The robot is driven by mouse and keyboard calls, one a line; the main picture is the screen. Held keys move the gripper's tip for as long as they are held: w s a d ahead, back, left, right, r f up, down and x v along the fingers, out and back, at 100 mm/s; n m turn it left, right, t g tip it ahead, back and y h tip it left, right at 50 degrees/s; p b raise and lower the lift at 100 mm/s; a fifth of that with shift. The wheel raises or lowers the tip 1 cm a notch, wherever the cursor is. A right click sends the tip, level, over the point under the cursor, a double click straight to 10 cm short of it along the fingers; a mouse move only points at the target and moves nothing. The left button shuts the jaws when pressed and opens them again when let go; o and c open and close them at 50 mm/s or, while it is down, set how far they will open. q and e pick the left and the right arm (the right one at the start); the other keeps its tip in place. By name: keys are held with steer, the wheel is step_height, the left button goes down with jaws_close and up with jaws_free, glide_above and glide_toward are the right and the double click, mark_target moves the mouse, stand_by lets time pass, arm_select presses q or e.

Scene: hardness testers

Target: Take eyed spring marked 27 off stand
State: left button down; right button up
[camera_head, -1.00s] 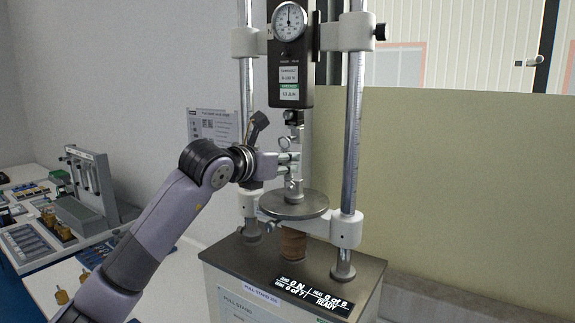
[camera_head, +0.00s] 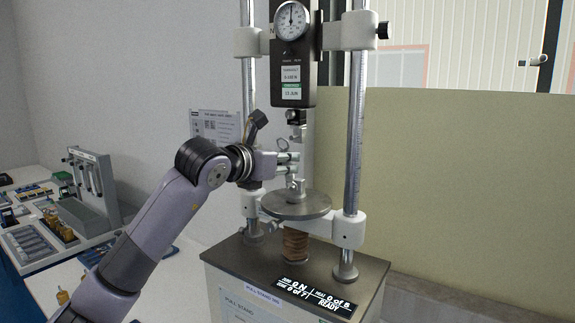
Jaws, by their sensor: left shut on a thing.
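My left gripper (camera_head: 288,162) reaches in from the left at the pull stand (camera_head: 355,150), between its upper hook (camera_head: 294,118) and lower hook (camera_head: 296,186). It is shut on the spring, which is mostly hidden by the fingers. A thin wire eye (camera_head: 283,145) of the spring shows just above the fingers, left of the upper hook and apart from it. The lower hook stands on the round plate (camera_head: 296,206) and looks clear of the spring. The mark 27 cannot be read. My right gripper is not in view.
Steel columns flank the gripper. The gauge (camera_head: 292,70) hangs above it. The display (camera_head: 316,297) on the base reads 0 N. At left, a side table holds a grey rack (camera_head: 92,185) and several small parts. A beige panel (camera_head: 450,190) stands behind.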

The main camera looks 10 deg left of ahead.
mark_target(283, 164)
arm_select(q)
steer(key=shift+s+a+r+b, duration=0.35)
steer(key=shift+s+a+r, duration=0.1)
steer(key=shift+s, duration=0.15)
stand_by(0.3)
steer(key=shift+s+f+b, duration=0.1)
steer(key=shift+s+b, duration=0.25)
steer(key=shift+s, duration=0.05)
steer(key=s, duration=0.1)
steer(key=s+a+b, duration=0.1)
steer(key=shift+s+a+f, duration=0.1)
steer(key=shift+s, duration=0.25)
steer(key=shift+f+b+v, duration=0.15)
steer(key=shift+b+v, duration=0.3)
steer(key=shift+v, duration=0.3)
steer(key=shift+f+b+v, duration=0.15)
steer(key=shift+b+v, duration=0.3)
steer(key=shift+v, duration=0.25)
